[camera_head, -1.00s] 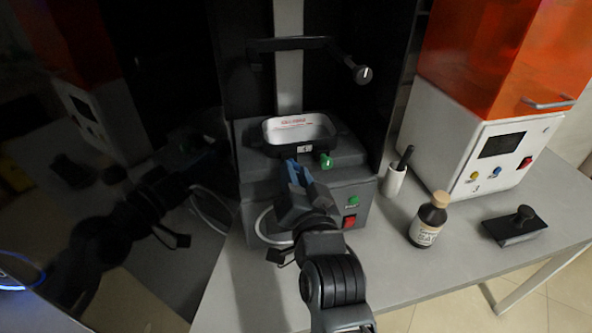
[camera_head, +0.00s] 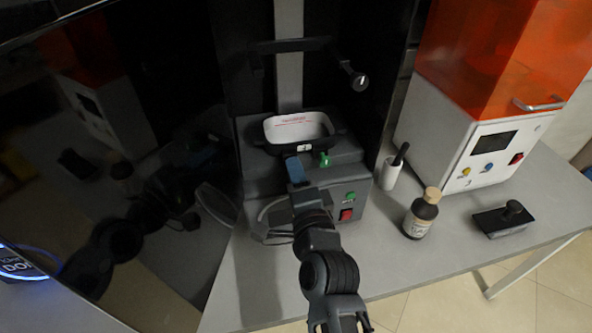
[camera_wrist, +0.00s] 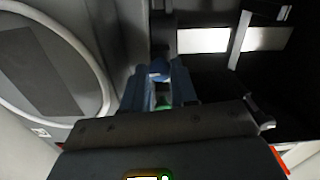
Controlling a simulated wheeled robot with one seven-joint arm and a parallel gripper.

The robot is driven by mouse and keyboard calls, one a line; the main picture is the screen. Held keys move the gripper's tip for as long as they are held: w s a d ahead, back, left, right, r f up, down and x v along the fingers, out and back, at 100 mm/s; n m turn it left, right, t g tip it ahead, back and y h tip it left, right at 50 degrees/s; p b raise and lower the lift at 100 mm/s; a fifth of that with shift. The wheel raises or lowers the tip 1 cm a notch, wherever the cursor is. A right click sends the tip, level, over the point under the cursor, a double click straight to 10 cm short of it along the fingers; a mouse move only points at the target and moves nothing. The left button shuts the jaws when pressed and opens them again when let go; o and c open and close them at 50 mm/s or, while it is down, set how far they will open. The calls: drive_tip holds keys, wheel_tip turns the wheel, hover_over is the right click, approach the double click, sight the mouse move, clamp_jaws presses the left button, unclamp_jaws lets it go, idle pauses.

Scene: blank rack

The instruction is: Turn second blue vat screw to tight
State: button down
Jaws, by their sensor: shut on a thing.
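The printer's pale vat (camera_head: 298,128) sits in a dark frame on the grey printer base. A green vat screw (camera_head: 325,159) stands upright at its front right. My gripper (camera_head: 294,168) is at the front left of the vat, its blue fingers pointing toward the base. In the wrist view, my gripper (camera_wrist: 158,84) is shut on a small blue vat screw (camera_wrist: 158,68) between the fingertips. The fingers hide most of this screw, and the head view does not show it. I cannot tell how tight it is.
The printer front has a green button (camera_head: 350,197) and a red switch (camera_head: 346,214). A dark arm with a knob (camera_head: 359,81) hangs above the vat. A brown bottle (camera_head: 421,216), a white holder (camera_head: 390,175) and a black plate with a knob (camera_head: 503,219) stand to the right.

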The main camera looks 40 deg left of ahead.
drive_tip(key=shift+f+m, duration=0.1)
drive_tip(key=shift+m, duration=0.4)
drive_tip(key=c, duration=0.9)
unclamp_jaws()
drive_tip(key=v, duration=0.8)
drive_tip(key=shift+b, duration=0.3)
drive_tip(key=shift+d, duration=0.1)
